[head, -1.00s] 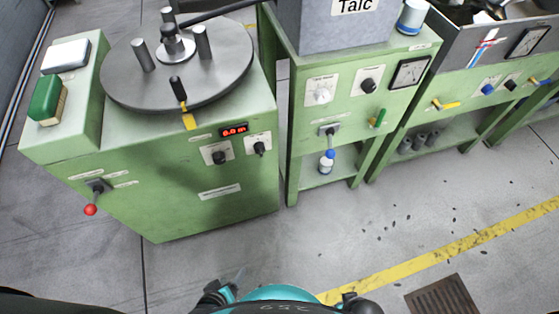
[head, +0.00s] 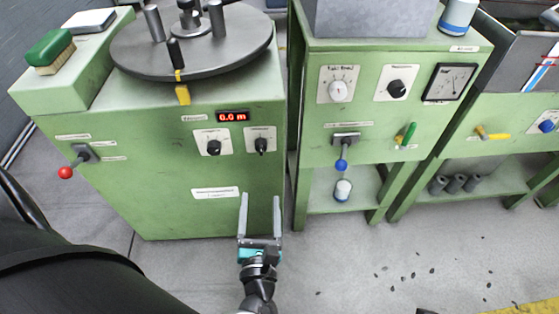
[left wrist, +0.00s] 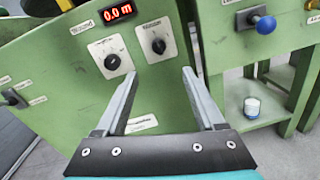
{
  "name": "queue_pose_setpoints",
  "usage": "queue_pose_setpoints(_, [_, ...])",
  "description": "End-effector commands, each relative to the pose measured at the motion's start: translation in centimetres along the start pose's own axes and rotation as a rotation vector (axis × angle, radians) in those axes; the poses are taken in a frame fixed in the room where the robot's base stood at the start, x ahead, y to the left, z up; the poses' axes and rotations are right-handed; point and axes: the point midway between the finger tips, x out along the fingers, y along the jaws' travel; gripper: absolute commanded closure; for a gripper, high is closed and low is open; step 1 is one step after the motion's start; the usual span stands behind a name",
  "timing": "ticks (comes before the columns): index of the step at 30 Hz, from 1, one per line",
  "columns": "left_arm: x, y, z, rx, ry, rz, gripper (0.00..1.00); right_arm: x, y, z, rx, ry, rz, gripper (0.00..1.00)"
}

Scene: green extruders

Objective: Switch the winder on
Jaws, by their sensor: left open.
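The winder is a green cabinet (head: 150,200) with a grey round turntable (head: 215,55) on top. Its front has a red display (head: 233,116) reading 0.0 m and two black knobs, a left knob (head: 213,146) and a right knob (head: 261,145). A lever with a red ball (head: 65,172) sits at the front left. My left gripper (head: 260,200) is open and empty, in front of the cabinet below the knobs. In the left wrist view the open fingers (left wrist: 160,95) point up toward the left knob (left wrist: 112,62) and right knob (left wrist: 158,46). My right gripper is not in view.
A green-handled brush (head: 50,48) and a white block (head: 90,20) lie on the cabinet's left top. To the right stands another green machine with a blue-ball lever (head: 341,165), a dial gauge (head: 449,82) and a bottle (head: 343,190) on its shelf.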

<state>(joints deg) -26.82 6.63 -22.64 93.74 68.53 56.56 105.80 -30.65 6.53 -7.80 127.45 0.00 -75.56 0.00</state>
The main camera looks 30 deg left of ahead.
Motion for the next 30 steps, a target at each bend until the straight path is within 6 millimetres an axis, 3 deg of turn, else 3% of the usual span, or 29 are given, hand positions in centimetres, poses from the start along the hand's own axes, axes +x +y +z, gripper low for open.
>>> queue_pose_setpoints(8, [2.7,0.3,0.1,-0.029,-0.003,0.014,0.29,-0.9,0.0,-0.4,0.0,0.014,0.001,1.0])
queue_pose_setpoints(19, [10.8,0.3,0.0,-0.026,-0.004,0.011,0.29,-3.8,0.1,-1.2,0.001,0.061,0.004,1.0])
queue_pose_setpoints(22, [12.8,0.3,-0.1,-0.024,-0.003,0.012,0.29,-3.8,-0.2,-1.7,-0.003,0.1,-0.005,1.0])
queue_pose_setpoints(30, [14.9,0.4,0.0,-0.023,0.0,0.011,0.29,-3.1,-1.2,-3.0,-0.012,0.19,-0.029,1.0])
